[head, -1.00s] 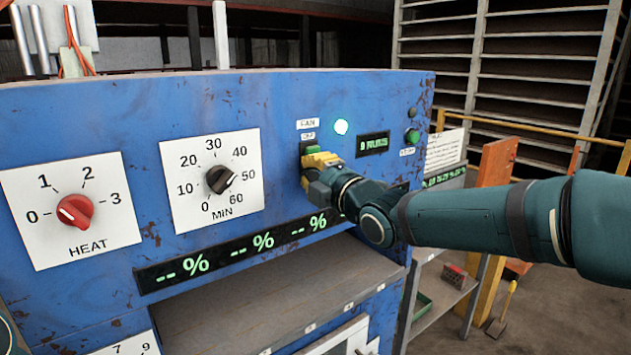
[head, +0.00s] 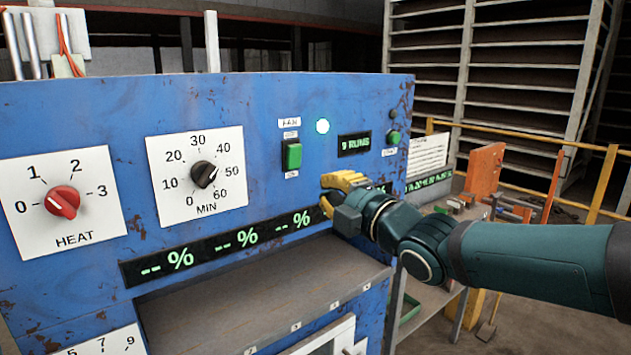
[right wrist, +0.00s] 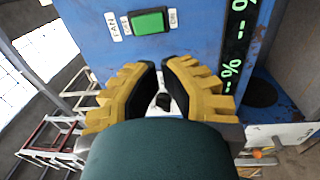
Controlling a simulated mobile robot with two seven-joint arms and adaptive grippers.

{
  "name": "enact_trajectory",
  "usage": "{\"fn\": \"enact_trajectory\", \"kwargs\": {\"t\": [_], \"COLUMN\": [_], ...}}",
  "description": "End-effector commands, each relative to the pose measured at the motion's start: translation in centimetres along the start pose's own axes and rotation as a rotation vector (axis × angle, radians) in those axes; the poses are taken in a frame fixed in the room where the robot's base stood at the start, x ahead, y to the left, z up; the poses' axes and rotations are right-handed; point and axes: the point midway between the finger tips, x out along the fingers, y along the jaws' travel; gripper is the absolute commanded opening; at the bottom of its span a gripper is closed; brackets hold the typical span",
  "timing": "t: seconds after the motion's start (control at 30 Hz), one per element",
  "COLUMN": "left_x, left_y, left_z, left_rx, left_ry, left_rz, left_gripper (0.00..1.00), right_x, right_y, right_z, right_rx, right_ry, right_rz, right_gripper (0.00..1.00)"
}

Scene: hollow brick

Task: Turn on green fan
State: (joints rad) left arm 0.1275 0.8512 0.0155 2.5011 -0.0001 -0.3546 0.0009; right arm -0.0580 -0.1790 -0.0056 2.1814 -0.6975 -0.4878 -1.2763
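The green fan switch (head: 292,155) is on the blue panel under a FAN label (head: 289,123). It also shows in the right wrist view (right wrist: 148,22), beyond the fingertips and uncovered. A round lamp (head: 322,126) to its right glows pale white-green. My right gripper (head: 338,188) has yellow fingers and is below and right of the switch, apart from it. In the right wrist view the fingers (right wrist: 160,75) are a little apart with a narrow gap and nothing held between them. My left gripper is not in view.
A red HEAT knob (head: 62,201) and a black MIN knob (head: 204,174) are on the panel's left. A small display (head: 354,144) and a round green button (head: 393,137) are right of the switch. A shelf (head: 250,290) juts out below the percent displays.

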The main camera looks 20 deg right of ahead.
Motion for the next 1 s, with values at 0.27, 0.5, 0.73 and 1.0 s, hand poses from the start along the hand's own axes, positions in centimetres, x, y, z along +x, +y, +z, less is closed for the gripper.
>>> {"fn": "enact_trajectory", "kwargs": {"t": [0.27,0.5,0.73,1.0], "left_x": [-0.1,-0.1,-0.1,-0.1], "left_y": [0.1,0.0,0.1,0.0], "left_z": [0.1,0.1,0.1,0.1], "left_rx": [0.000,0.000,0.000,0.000], "left_ry": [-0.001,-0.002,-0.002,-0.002], "left_rz": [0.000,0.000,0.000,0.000], "left_gripper": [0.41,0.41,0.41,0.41], "right_x": [-2.2,-2.2,-2.2,0.3], "right_y": [0.0,-0.1,-0.1,-8.6], "right_z": [0.1,0.0,0.0,-0.3], "right_rx": [0.000,0.000,0.001,0.278], "right_ry": [-0.001,0.000,0.000,-0.025], "right_rz": [0.000,0.000,-0.001,-0.170], "right_gripper": [0.00,0.00,0.00,0.00]}}
